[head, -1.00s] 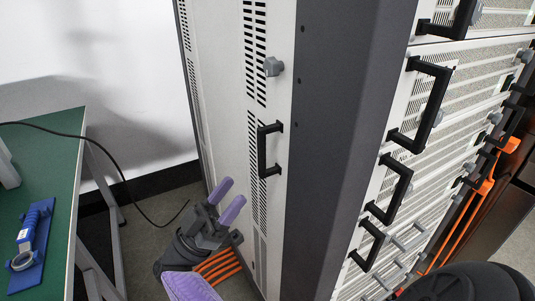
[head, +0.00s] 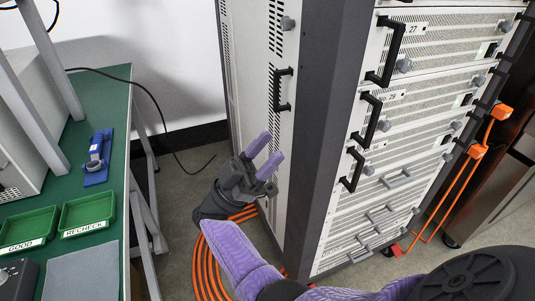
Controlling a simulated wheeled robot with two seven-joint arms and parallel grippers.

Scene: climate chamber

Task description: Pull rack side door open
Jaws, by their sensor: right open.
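The rack (head: 322,130) stands at centre with a dark grey corner post. Its white side door (head: 257,100), with vent slots, is the panel left of that post and looks shut. A black bar handle (head: 283,90) stands upright on the door, with a grey round knob (head: 288,23) above it. My right gripper (head: 265,153), with two purple fingers, is open and empty. In the picture it is below and slightly left of the handle, apart from it, with its fingers pointing up and right. My left gripper is out of view.
A green table (head: 112,110) at left holds a blue tool holder (head: 97,172), green trays (head: 88,212) and a grey mat (head: 83,272). A black cable (head: 150,95) hangs from it. Orange hoses (head: 203,270) lie on the floor by the rack. Black handles (head: 391,50) project from the rack's front.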

